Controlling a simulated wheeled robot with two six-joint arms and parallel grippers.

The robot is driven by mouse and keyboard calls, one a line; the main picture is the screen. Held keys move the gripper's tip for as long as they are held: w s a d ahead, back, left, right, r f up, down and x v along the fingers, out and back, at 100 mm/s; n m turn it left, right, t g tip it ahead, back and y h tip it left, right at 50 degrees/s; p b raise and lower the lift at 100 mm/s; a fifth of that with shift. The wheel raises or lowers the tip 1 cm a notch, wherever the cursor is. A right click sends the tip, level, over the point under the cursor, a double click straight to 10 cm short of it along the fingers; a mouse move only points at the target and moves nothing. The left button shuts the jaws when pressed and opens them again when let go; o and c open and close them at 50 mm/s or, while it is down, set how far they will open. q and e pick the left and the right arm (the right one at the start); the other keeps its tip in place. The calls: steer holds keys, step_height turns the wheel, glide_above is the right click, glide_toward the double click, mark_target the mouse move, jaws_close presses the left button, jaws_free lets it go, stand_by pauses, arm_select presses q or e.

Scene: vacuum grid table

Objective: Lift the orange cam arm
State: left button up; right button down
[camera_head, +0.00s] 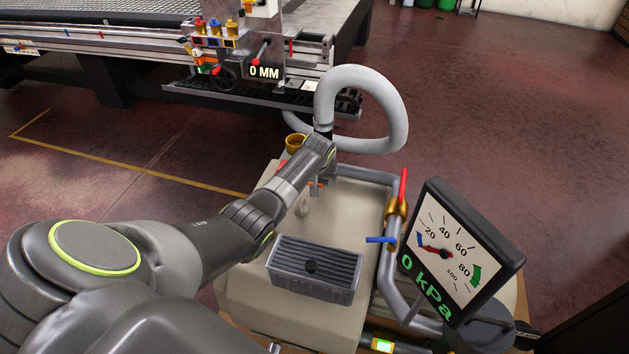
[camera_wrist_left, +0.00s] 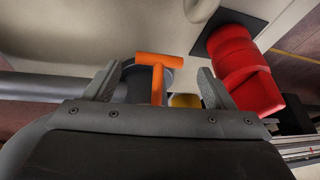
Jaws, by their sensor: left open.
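The orange cam arm (camera_wrist_left: 151,60) shows in the left wrist view as a T-shaped handle, its crossbar toward the top and its stem toward me. Its lower end is hidden behind my gripper body. My left gripper (camera_wrist_left: 159,84) is open, with one finger on each side of the orange stem and visible gaps between. Whether the fingertips reach the depth of the handle I cannot tell. In the head view my left gripper (camera_head: 317,184) is small and mostly hidden by my own arm, above the beige housing. My right gripper is not in view.
A red stepped part (camera_wrist_left: 240,68) stands right of the fingers in the wrist view. In the head view, a grey hose (camera_head: 398,110) loops behind, a finned grey box (camera_head: 350,266) sits nearer, and a gauge (camera_head: 450,250) reading 0 kPa stands right.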

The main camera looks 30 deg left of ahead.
arm_select(q)
steer(key=shift+w+a+f, duration=0.1)
steer(key=shift+f, duration=0.2)
steer(key=c, duration=1.3)
